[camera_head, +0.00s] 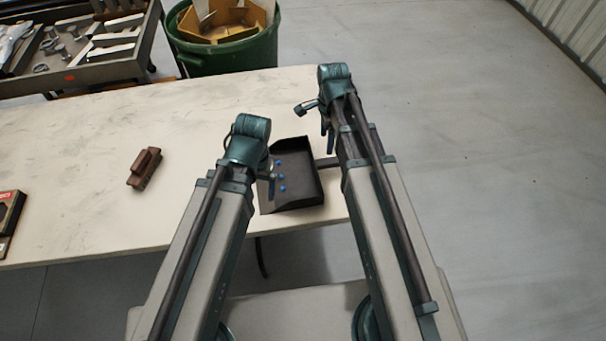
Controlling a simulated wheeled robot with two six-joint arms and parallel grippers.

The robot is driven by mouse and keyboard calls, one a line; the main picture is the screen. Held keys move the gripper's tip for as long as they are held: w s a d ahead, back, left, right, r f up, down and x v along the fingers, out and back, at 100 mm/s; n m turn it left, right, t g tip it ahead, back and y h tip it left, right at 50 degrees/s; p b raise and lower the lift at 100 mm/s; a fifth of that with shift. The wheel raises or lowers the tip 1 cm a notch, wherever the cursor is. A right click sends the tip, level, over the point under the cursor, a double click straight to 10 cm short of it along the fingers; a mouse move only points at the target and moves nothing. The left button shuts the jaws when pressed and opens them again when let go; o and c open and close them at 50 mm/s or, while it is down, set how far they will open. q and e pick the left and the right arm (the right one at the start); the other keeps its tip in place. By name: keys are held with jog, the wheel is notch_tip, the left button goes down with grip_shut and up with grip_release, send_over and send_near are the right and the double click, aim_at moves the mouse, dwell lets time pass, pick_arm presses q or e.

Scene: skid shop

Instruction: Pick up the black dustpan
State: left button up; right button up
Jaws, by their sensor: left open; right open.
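The black dustpan (300,191) lies on the pale table near its right end, between my two arms. Several small blue pieces rest in its pan. A short dark handle (328,162) sticks out at its right side and runs behind my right arm. My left gripper (268,174) is open, over the dustpan's left edge; part of the pan is hidden behind it. My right gripper (318,112) is open and empty, above and beyond the dustpan's far right corner. I see no contact between either gripper and the dustpan.
The table (95,200) is mostly clear on the left. A brown wooden block (144,168) lies there, and a dark box (10,220) sits at the left edge. A green bin (232,55) and a tool cart (85,75) stand behind. Open floor lies right.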

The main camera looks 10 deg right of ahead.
aim_at(326, 161)
notch_tip(326, 161, down, 6)
jog(key=b, duration=0.5)
jog(key=shift+f, duration=0.25)
pick_arm(q)
notch_tip(326, 161, down, 6)
jog(key=shift+f, duration=0.2)
notch_tip(326, 161, down, 5)
jog(key=b, duration=0.5)
jog(key=shift+f+b, duration=0.2)
jog(key=shift+b, duration=0.15)
pick_arm(e)
jog(key=f, duration=0.5)
jog(key=shift+s+d+f, duration=0.1)
jog(key=shift+s+d, duration=0.05)
jog(key=shift+d, duration=0.15)
pick_arm(q)
jog(key=shift+r, duration=0.1)
pick_arm(e)
grip_shut()
